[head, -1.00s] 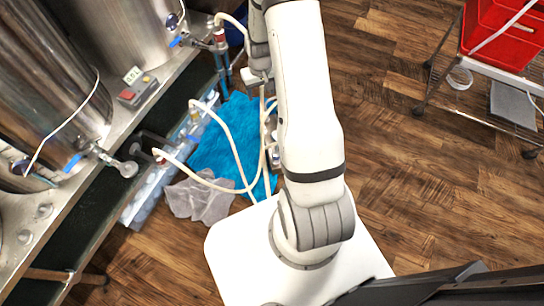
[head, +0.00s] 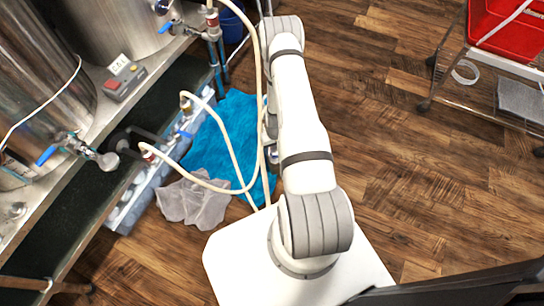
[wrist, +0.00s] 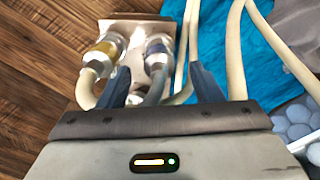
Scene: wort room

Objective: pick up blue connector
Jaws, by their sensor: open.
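In the wrist view, the blue connector (wrist: 157,57) is a metal fitting with a blue band, mounted on a pale metal plate (wrist: 140,27) with a hose on its near end. My gripper (wrist: 161,80) is open, one dark blue finger on each side of the blue connector's hose end. The connector body lies just beyond the fingertips, and I cannot tell whether they touch it. A similar connector with a yellow band (wrist: 104,52) sits to its left, outside the left finger. In the head view my arm hides my gripper.
Steel tanks (head: 35,90) stand on a bench at left. A cart with a red bin (head: 505,30) is at right. Floor right of my arm is clear.

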